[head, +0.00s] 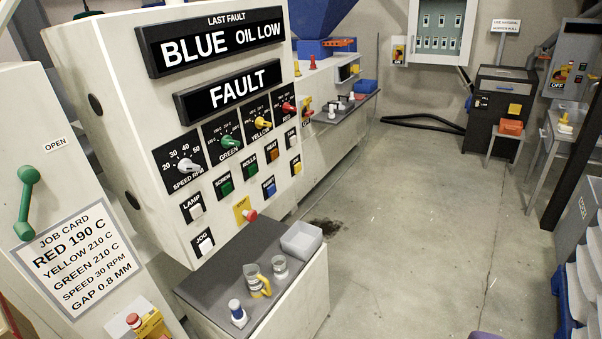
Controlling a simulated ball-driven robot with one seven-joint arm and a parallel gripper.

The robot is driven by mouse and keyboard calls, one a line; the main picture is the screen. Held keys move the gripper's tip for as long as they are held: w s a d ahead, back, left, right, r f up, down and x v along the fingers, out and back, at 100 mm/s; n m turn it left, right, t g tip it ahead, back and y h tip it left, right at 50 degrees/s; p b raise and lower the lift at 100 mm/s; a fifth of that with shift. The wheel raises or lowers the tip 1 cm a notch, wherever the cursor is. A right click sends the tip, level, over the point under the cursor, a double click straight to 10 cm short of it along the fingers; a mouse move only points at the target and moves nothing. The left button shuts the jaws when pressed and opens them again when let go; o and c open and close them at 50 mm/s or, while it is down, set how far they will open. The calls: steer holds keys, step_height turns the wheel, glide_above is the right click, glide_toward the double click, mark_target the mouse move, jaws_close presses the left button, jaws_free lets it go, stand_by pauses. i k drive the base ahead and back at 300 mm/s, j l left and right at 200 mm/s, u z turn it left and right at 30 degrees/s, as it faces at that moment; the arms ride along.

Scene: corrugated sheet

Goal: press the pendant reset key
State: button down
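A yellow box with a red mushroom button (148,324) shows at the bottom left edge, partly cut off; it may be the pendant, but I cannot make out a reset key on it. The large cream control panel (130,120) fills the left side. Its displays (215,40) read "LAST FAULT BLUE OIL LOW" and "FAULT" (229,92). Below them are dials, coloured keys and a red stop button on yellow (245,211). No key labelled reset is readable. My gripper is not in view.
A job card (77,260) hangs left. Open concrete floor (420,220) lies right. A purple sliver (485,335) at the bottom is unclear.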

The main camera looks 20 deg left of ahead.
mark_target(272, 189)
steer(key=i+j, duration=0.15)
steer(key=i, duration=0.3)
steer(key=i+j, duration=0.2)
steer(key=i, duration=0.2)
steer(key=i+j, duration=0.15)
steer(key=i, duration=0.3)
steer(key=i+j, duration=0.2)
steer(key=j, duration=0.15)
steer(key=i+j, duration=0.15)
steer(key=j, duration=0.2)
steer(key=i+j, duration=0.2)
steer(key=j, duration=0.15)
